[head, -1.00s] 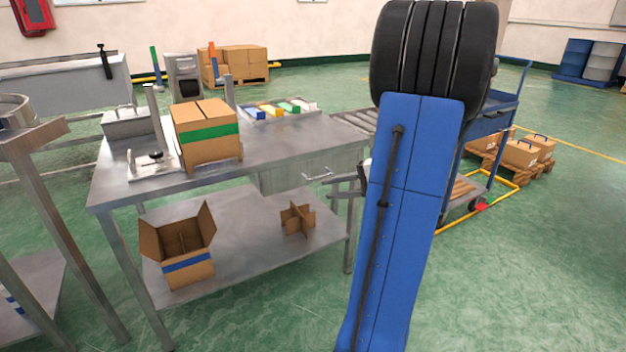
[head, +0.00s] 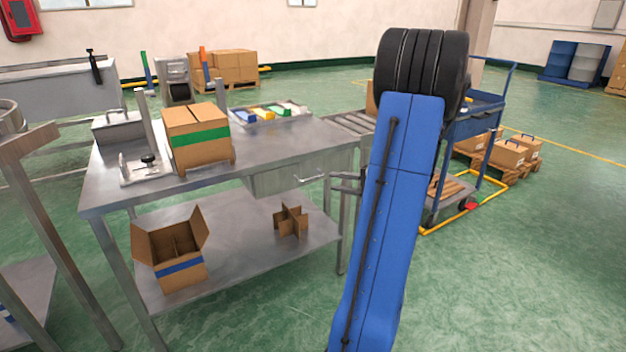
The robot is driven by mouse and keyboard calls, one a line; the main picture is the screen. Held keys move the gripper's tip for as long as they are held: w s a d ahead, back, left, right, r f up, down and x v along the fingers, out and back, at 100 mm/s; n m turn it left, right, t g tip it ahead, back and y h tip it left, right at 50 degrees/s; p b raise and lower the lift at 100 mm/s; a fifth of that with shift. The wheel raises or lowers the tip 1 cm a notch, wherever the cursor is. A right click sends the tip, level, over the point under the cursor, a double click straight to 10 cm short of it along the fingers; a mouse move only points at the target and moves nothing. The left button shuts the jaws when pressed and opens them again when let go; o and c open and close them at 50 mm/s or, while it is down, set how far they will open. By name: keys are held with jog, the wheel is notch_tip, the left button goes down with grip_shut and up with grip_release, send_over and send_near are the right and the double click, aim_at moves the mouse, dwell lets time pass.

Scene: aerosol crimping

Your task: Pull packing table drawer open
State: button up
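The packing table (head: 110,186) is a grey metal bench with a lower shelf. Its drawer (head: 268,183) is a grey box under the right part of the tabletop and looks shut. A thin bar handle (head: 309,180) stands out from the drawer's front. My gripper (head: 333,182) shows past the left edge of my blue arm, just right of the handle and apart from it in the picture. Its two fingers look spread, with nothing visible between them. The arm hides the rear of the gripper.
A green-banded carton (head: 200,141) and a tray of coloured items (head: 262,114) are on the tabletop. An open box (head: 180,272) and a cardboard divider (head: 291,221) lie on the shelf. A blue cart (head: 487,122) stands behind my arm. Floor in front is clear.

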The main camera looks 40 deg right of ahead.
aim_at(315, 178)
jog(key=x, duration=1.1)
jog(key=shift+a, duration=0.1)
grip_shut()
